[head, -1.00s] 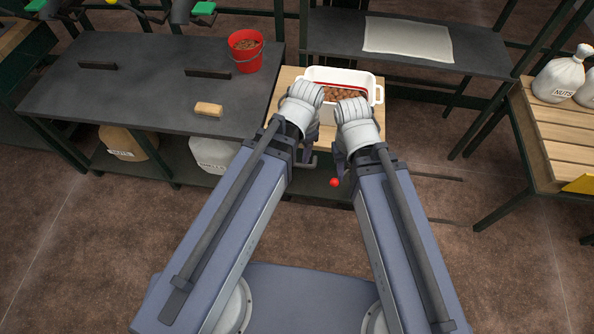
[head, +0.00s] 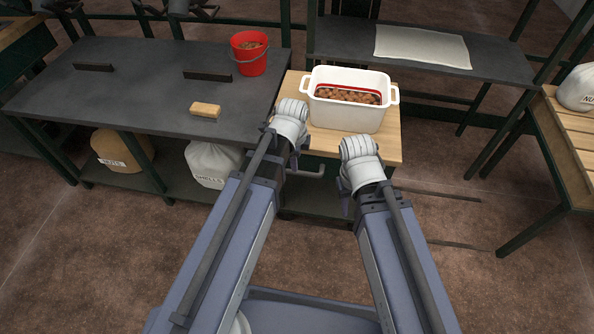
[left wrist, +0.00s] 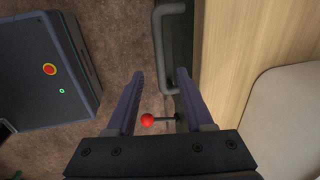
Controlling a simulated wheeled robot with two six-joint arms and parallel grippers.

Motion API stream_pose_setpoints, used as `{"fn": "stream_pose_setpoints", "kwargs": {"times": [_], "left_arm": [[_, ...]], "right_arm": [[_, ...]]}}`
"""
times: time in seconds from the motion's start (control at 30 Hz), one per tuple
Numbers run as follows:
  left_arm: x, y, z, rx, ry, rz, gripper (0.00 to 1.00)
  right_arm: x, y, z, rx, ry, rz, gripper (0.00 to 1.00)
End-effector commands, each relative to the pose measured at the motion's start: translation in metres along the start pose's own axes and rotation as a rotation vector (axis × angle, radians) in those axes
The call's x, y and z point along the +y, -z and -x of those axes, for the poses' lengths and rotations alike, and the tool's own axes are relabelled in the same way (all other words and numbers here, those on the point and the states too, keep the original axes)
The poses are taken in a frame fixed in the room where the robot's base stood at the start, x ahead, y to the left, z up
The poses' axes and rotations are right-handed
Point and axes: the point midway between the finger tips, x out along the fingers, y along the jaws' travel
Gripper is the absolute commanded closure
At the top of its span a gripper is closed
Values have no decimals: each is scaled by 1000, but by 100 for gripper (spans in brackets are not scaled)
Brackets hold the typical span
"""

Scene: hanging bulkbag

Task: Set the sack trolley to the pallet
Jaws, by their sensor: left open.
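A wooden-topped stand (head: 388,147) has a grey bar handle (head: 308,173) on its near side and low dark bars (head: 440,192) reaching right over the floor; I cannot tell whether it is the sack trolley. A slatted wooden top (head: 568,142), perhaps the pallet, is at the right edge. My left gripper (left wrist: 161,80) is open and empty. In the left wrist view the handle (left wrist: 158,40) lies at and beyond its fingertips, and a red-knobbed lever (left wrist: 148,120) shows between its fingers. My right gripper (head: 344,198) hangs right of the handle; its jaws are mostly hidden.
A white tub (head: 346,112) of nuts stands on the wooden top. A dark bench (head: 120,95) at left carries a red bucket (head: 250,58) and a tan block (head: 205,110), with sacks below. A white sack (head: 578,88) is on the slats. The floor at right is open.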

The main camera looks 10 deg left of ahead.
Motion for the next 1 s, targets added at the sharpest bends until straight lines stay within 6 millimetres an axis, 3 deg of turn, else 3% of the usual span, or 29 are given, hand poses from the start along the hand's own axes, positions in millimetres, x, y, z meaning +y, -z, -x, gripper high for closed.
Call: {"fn": "stream_pose_setpoints", "kwargs": {"times": [0.6, 1.0], "left_arm": [[1, 0, -70, 0, -1, 1, 48], [0, 0, -75, 0, -1, 2, 48]], "right_arm": [[-5, 4, -68, 0, -9, 2, 65], [-5, 4, -73, 1, -11, 3, 65]]}}
